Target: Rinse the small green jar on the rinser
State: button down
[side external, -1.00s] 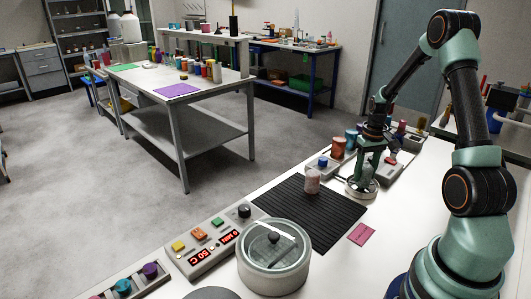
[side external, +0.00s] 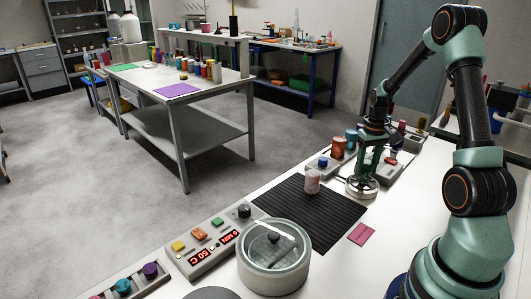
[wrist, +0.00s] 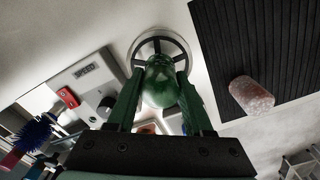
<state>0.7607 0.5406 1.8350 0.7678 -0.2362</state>
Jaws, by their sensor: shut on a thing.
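The small green jar (wrist: 160,88) sits between the two green fingers of my gripper (wrist: 160,95) in the wrist view, and the fingers are shut on it. In the side view my gripper (side external: 365,175) points down over the round rinser (side external: 361,190), and the jar is hard to tell from the green fingers. The rinser's pale ring with dark spokes also shows behind the jar in the wrist view (wrist: 141,46). The jar is in line with the rinser; I cannot tell whether they touch.
A pinkish speckled jar (side external: 312,181) stands on the black ribbed mat (side external: 325,218) left of the rinser. A control box marked SPEED (wrist: 85,78) is beside the rinser. A lidded round pot (side external: 273,262) and a panel with coloured buttons (side external: 210,243) are nearer the camera.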

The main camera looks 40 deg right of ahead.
aim_at(367, 161)
jog(key=shift+r, duration=0.95)
jog(key=shift+r, duration=0.1)
dwell(0.4)
jog(key=shift+r, duration=1.35)
jog(key=w+a+r+n, duration=0.1)
jog(key=a+r+n, duration=0.2)
jog(key=a, duration=1.1)
jog(key=w+a+r+n, duration=0.1)
jog(key=a+r+n, duration=0.2)
jog(key=a, duration=1.2)
jog(key=shift+w+r, duration=0.4)
jog(key=shift+r, duration=0.5)
